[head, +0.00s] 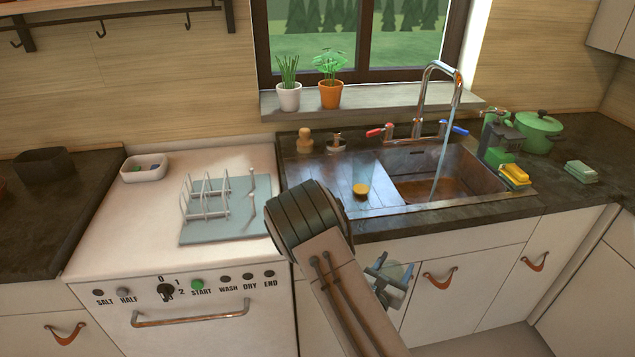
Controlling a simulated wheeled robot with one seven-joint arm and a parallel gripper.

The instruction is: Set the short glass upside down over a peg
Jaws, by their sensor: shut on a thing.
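My gripper (386,279) is low in front of the sink cabinet, partly hidden by my arm. It is shut on a pale, clear, rounded thing (399,270) that looks like a glass; its height and tilt are hard to tell. A white rack with several upright pegs (207,197) stands on a blue-grey mat (226,226) on the white counter to the left. The gripper is to the right of the rack, well apart from it.
The sink (447,185) has running water from the tap (440,85). Potted plants (331,93) stand on the sill. The white counter's front is clear.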

